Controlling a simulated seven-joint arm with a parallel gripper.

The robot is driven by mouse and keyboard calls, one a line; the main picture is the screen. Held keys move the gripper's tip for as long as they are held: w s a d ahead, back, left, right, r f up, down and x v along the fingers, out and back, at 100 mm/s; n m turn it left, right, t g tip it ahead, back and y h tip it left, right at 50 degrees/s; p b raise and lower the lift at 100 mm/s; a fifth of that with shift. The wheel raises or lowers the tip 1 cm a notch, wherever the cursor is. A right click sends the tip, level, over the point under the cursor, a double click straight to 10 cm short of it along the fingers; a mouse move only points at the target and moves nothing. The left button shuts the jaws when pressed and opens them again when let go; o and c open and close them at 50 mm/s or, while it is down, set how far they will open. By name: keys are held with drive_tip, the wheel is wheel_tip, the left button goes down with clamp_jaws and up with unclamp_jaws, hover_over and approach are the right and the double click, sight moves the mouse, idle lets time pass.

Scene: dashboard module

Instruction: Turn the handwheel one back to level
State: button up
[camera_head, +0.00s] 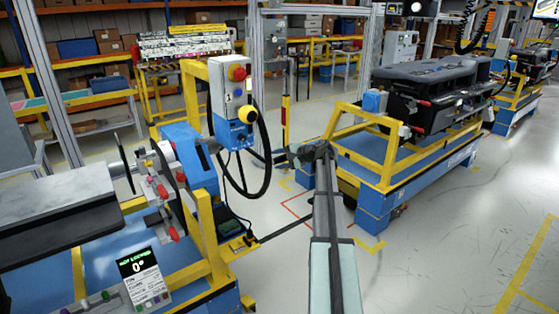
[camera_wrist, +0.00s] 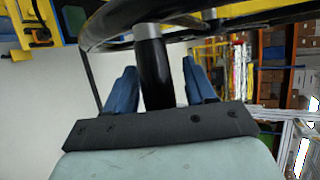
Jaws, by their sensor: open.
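A black handwheel (camera_head: 269,170) stands upright below a grey control box, seen at a slant in the head view. Its dark rim (camera_wrist: 105,22) crosses the top of the wrist view. A black handle (camera_wrist: 155,78) with a silver collar sticks out from it towards my palm. My gripper (camera_wrist: 160,68) is open, with one blue finger on each side of the handle; gaps show between fingers and handle. In the head view my gripper (camera_head: 285,158) is small and dark at the wheel's right side; its fingers are hard to make out there.
The control box (camera_head: 229,92) carries a red button and a yellow knob. A display (camera_head: 138,270) at lower left reads "NOT LOCKED" and 0°. A dashboard on a yellow and blue cart (camera_head: 415,185) stands to the right. Floor is clear at lower right.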

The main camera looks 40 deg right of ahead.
drive_tip(key=shift+s, duration=0.1)
drive_tip(key=v, duration=1.3)
drive_tip(key=shift+s+r, duration=0.2)
drive_tip(key=shift+s, duration=0.05)
drive_tip(key=shift+d, duration=0.1)
